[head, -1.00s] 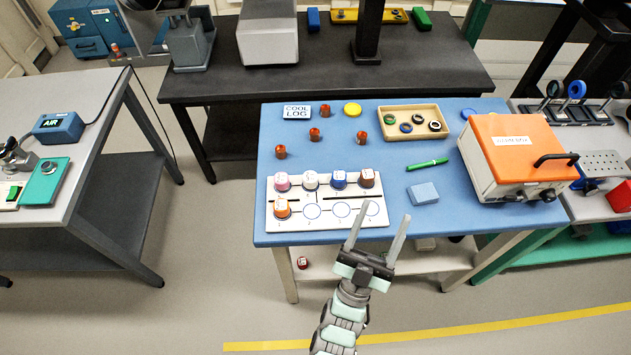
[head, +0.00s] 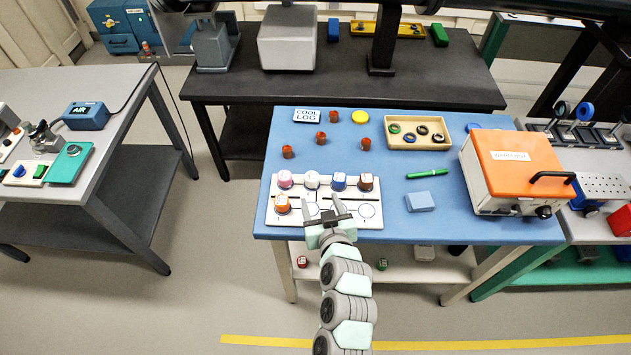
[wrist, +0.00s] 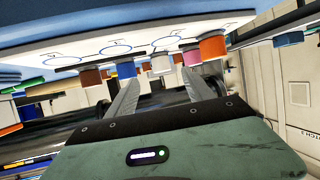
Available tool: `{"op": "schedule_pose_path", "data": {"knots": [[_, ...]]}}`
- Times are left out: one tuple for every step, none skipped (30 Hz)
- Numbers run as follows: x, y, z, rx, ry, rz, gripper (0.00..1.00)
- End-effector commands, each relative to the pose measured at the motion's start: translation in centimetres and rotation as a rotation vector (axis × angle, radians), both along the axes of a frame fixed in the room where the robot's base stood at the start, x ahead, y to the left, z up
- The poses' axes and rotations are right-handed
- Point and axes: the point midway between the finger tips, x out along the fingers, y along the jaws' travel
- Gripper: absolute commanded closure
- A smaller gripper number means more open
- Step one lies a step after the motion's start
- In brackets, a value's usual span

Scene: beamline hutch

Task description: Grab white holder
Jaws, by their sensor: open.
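The white holder (head: 312,181) stands in the back row of a white board (head: 376,222), between a pink holder (head: 285,180) and a blue holder (head: 339,183). A brown holder (head: 366,183) ends that row on the right. An orange holder (head: 282,205) is in the front row at left. My gripper (head: 323,206) is open and empty over the front row, in front of the white holder. In the wrist view, which is upside down, the white holder (wrist: 161,65) shows beyond the fingertips and between them. The fingers appear apart from it.
Several orange-brown vials (head: 320,138) stand behind the board on the blue table. A tan tray (head: 448,130) with rings, a green pen (head: 427,174), a light blue block (head: 420,201) and an orange-lidded box (head: 515,160) are to the right. The front row's other circles hold no holders.

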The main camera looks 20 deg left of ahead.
Motion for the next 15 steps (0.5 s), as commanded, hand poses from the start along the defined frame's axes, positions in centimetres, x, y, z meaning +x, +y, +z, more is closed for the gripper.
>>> {"op": "schedule_pose_path", "data": {"knots": [[0.0, 0.3, -0.1, -0.003, 0.005, 0.009, 0.39], [0.1, 0.4, -0.2, -0.004, 0.007, 0.012, 0.39], [0.3, 0.6, -0.3, -0.004, 0.007, 0.013, 0.39], [0.6, 0.8, -0.4, -0.004, 0.007, 0.013, 0.39], [0.8, 1.0, -0.6, -0.003, 0.009, 0.013, 0.39], [1.3, 1.3, -0.9, -0.003, 0.011, 0.014, 0.39], [1.6, 1.6, -1.2, -0.003, 0.013, 0.014, 0.39], [1.9, 1.8, -1.3, -0.003, 0.013, 0.014, 0.39], [2.5, 2.1, -1.5, -0.003, 0.011, 0.014, 0.39], [2.9, 2.3, -1.6, -0.003, 0.009, 0.012, 0.39], [3.2, 2.5, -1.8, -0.001, 0.009, 0.011, 0.39], [3.7, 2.8, -1.9, -0.002, 0.008, 0.011, 0.39], [3.9, 2.9, -2.0, -0.002, 0.008, 0.011, 0.39], [4.0, 3.0, -2.1, -0.002, 0.008, 0.01, 0.39], [4.2, 3.1, -2.2, -0.001, 0.007, 0.01, 0.39]]}}
